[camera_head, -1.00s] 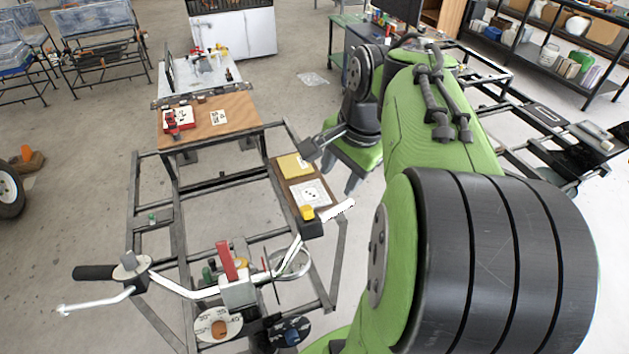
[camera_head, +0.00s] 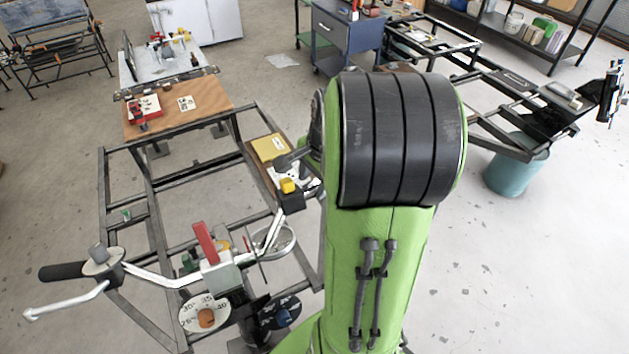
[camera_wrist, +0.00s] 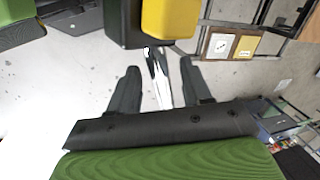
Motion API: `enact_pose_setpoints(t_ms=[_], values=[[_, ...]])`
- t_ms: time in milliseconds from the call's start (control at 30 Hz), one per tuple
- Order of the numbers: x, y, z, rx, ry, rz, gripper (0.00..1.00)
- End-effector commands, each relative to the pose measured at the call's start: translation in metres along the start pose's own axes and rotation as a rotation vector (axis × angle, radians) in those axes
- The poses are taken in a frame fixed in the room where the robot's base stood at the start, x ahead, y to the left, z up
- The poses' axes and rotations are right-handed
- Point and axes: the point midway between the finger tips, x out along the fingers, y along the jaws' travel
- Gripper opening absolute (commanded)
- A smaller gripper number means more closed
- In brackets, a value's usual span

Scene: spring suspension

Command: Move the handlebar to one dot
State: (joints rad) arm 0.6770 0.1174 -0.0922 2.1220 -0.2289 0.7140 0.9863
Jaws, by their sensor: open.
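The handlebar (camera_head: 165,281) is a silver bar with a black left grip, silver levers and a red upright piece at its middle. Its right end carries a yellow block (camera_head: 288,186) on a black housing, also large at the top of the wrist view (camera_wrist: 170,18). In the wrist view my gripper (camera_wrist: 160,65) is open, with a pale silver lever (camera_wrist: 158,75) between its fingers; whether they touch it is unclear. In the head view my arm hides most of the gripper. A white dotted card (camera_wrist: 220,45) lies on a brown board beside a yellow card (camera_wrist: 246,47).
A dial with angle numbers (camera_head: 192,316) and a dark dial (camera_head: 281,314) sit below the handlebar. A dark metal frame (camera_head: 150,204) surrounds it. A brown board (camera_head: 205,108) with cards lies behind.

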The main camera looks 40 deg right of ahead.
Motion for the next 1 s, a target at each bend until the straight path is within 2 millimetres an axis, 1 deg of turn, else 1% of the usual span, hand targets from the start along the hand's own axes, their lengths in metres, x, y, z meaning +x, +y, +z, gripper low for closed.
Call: enact_pose_setpoints(t_ms=[167, 200, 467, 500, 833, 1000], values=[[-0.0002, -0.0002, 0.0001, 0.0, 0.0, 0.0, 0.48], [-0.0003, -0.0002, 0.0, 0.0, 0.0, 0.0, 0.47], [-0.0006, -0.0003, 0.0001, -0.001, 0.0, 0.0, 0.07], [-0.0006, -0.0003, 0.0001, -0.001, 0.0, 0.0, 0.01], [-0.0004, -0.0014, -0.0002, 0.0, -0.006, 0.014, 0.0], [0.0066, -0.0057, -0.0017, 0.01, -0.043, 0.121, 0.0]])
